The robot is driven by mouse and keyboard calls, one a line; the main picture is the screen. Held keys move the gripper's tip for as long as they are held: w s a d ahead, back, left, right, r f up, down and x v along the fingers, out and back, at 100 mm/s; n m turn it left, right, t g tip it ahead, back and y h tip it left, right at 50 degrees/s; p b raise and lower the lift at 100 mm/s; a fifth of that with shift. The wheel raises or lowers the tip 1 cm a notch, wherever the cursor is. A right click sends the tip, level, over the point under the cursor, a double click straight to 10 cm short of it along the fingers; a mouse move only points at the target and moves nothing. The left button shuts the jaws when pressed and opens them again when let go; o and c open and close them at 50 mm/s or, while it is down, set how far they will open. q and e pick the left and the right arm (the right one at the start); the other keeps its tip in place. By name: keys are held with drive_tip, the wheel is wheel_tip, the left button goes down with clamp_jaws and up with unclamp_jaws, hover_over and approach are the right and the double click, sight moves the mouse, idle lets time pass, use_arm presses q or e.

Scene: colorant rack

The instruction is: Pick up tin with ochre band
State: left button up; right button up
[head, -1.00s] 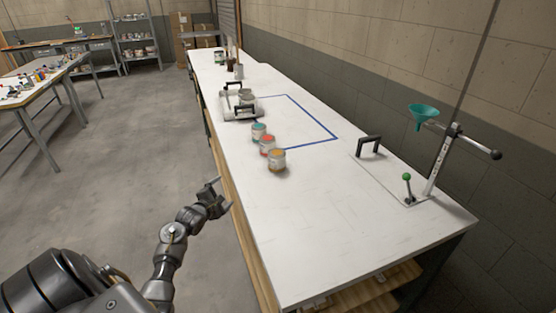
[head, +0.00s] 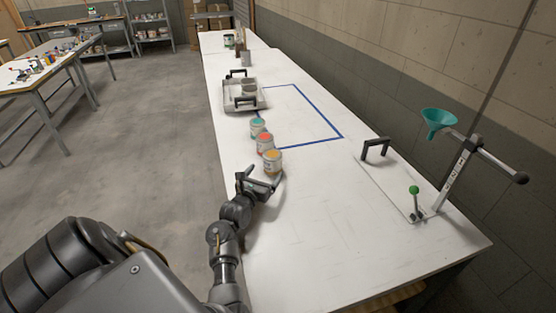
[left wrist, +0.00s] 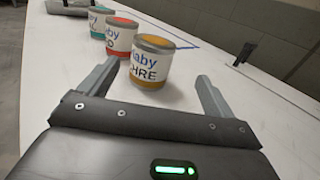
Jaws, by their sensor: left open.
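The tin with the ochre band (head: 272,162) stands upright on the white bench, nearest in a row of three tins. In the left wrist view the ochre tin (left wrist: 152,62) shows lettering ending in "CHRE" and stands just beyond the fingertips, between their lines. My left gripper (head: 262,180) is open and empty, low at the bench's left edge, close to the near side of that tin. Its two fingers also show in the left wrist view (left wrist: 154,82). My right gripper is not in view.
A red-banded tin (head: 265,143) and a teal-banded tin (head: 257,126) stand close behind the ochre one. A tray with black handles (head: 262,103) holds a grey tin behind them. A blue outline (head: 325,122) lies right. A stand with a teal funnel (head: 438,118) is further right.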

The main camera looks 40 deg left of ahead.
sight(272, 154)
use_arm(q)
drive_tip(key=shift+w+a+r, duration=0.3)
drive_tip(key=shift+w+a, duration=0.6)
drive_tip(key=shift+a, duration=0.05)
drive_tip(key=x, duration=0.2)
drive_tip(key=shift+w+a+f, duration=0.1)
drive_tip(key=shift+w+f, duration=0.15)
drive_tip(key=shift+w, duration=0.05)
drive_tip(key=shift+w+r, duration=0.1)
drive_tip(key=shift+r, duration=0.15)
drive_tip(key=p+x, duration=0.1)
drive_tip(key=x, duration=0.3)
drive_tip(key=shift+w, duration=0.4)
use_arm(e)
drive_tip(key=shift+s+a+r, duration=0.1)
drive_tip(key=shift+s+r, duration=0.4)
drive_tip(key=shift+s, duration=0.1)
use_arm(q)
drive_tip(key=shift+c, duration=0.3)
drive_tip(key=c, duration=1)
drive_tip(key=shift+c, duration=0.5)
